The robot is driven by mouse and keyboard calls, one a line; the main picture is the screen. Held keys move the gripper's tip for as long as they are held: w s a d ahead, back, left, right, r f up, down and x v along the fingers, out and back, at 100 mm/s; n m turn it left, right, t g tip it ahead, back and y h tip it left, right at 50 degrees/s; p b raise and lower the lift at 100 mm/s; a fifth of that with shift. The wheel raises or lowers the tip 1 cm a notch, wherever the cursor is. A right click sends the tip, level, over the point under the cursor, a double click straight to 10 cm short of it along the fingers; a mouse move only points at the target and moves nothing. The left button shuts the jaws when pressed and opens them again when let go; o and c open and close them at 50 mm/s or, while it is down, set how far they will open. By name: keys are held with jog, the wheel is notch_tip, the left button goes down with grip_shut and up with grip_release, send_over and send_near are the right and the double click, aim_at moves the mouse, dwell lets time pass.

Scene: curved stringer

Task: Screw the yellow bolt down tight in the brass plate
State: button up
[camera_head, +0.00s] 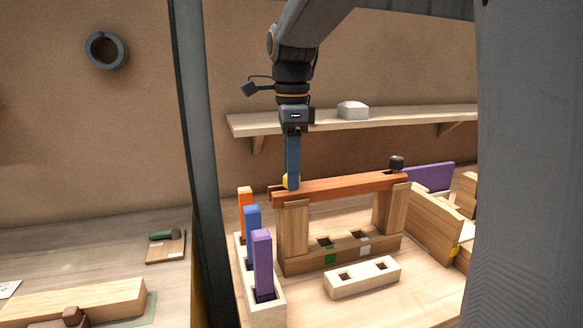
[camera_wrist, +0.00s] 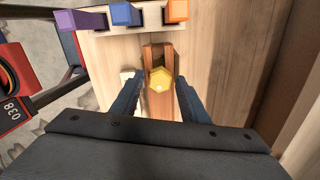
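The yellow bolt (camera_head: 287,182) is at the left end of a reddish-brown beam (camera_head: 345,186). In the wrist view its faceted yellow head (camera_wrist: 160,79) shows from above over the beam (camera_wrist: 160,105). My gripper (camera_head: 292,186) points straight down at that end of the beam. In the wrist view my gripper (camera_wrist: 162,80) has one finger on each side of the bolt head, with a gap on both sides. The fingers are open. I cannot make out a brass plate, and the bolt's shank is hidden.
A black knob (camera_head: 397,163) stands on the beam's right end. Wooden posts (camera_head: 293,230) hold the beam up. A rack (camera_head: 264,312) with orange, blue and purple bars stands close on the left. A pale two-hole block (camera_head: 362,278) lies in front. A shelf (camera_head: 400,119) runs behind.

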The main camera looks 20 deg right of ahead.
grip_shut()
jog(key=shift+s+r+m+p, duration=0.1)
jog(key=shift+m+p, duration=0.8)
jog(key=shift+m, duration=0.2)
jog(key=m+p, duration=0.2)
jog(key=m, duration=0.2)
jog(key=shift+a+m+p, duration=0.1)
jog(key=shift+m+p, duration=0.2)
jog(key=shift+f+m, duration=0.25)
jog(key=shift+m, duration=0.35)
jog(key=shift+p, duration=0.3)
jog(key=shift+m+p, duration=0.65)
jog(key=shift+m, duration=0.55)
jog(key=shift+f+m, duration=0.1)
jog(key=shift+m, duration=0.7)
jog(key=shift+p, duration=0.4)
